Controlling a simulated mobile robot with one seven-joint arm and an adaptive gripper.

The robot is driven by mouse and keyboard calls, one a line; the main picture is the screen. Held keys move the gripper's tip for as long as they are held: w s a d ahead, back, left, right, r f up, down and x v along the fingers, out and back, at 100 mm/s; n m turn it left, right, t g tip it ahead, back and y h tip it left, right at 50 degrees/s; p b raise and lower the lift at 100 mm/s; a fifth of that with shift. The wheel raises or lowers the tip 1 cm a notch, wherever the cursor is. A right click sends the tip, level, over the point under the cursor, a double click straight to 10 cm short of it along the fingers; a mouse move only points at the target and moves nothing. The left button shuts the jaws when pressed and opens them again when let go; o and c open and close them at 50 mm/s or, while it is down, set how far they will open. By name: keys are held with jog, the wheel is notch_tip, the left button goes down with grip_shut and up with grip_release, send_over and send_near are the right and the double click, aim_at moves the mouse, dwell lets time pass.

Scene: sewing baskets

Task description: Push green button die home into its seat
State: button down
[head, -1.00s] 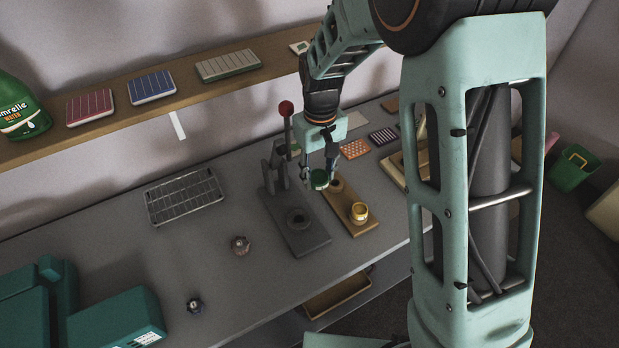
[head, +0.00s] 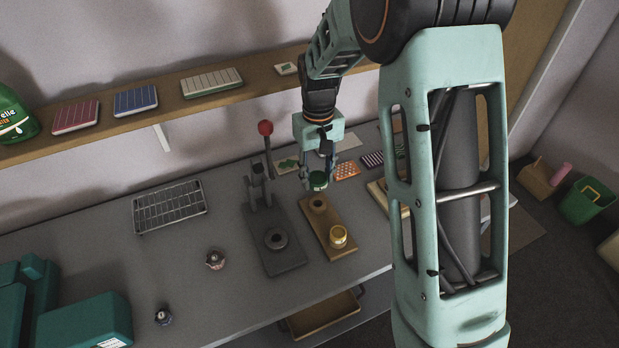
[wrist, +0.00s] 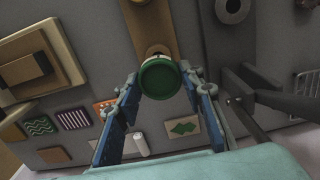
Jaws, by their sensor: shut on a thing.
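My gripper (head: 318,178) is shut on the green button die (head: 318,181), a short round cup shape, and holds it up above the bench. The die also shows in the wrist view (wrist: 160,79), between the two blue fingers. A wooden board (head: 322,225) stands below and in front, with a brown round seat (head: 318,203) at its far end and a yellow die (head: 338,236) at its near end. In the wrist view the green die covers part of the board's end and its seat. I cannot tell the exact gap between die and seat.
A dark press (head: 284,262) with a red-knobbed lever (head: 265,128) stands close to the left of the board. A wire rack (head: 169,206) and small patterned cards (head: 346,170) lie around. A shelf (head: 240,92) runs behind.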

jog(key=shift+w+d, duration=0.2)
jog(key=shift+f+b, duration=2.2)
jog(key=shift+f, duration=0.95)
jog(key=shift+f+b, duration=0.7)
jog(key=shift+f, duration=0.3)
jog(key=c, duration=1.2)
grip_release()
notch_tip(320, 180, up, 12)
jog(key=shift+a, duration=0.1)
jog(key=shift+w, duration=0.1)
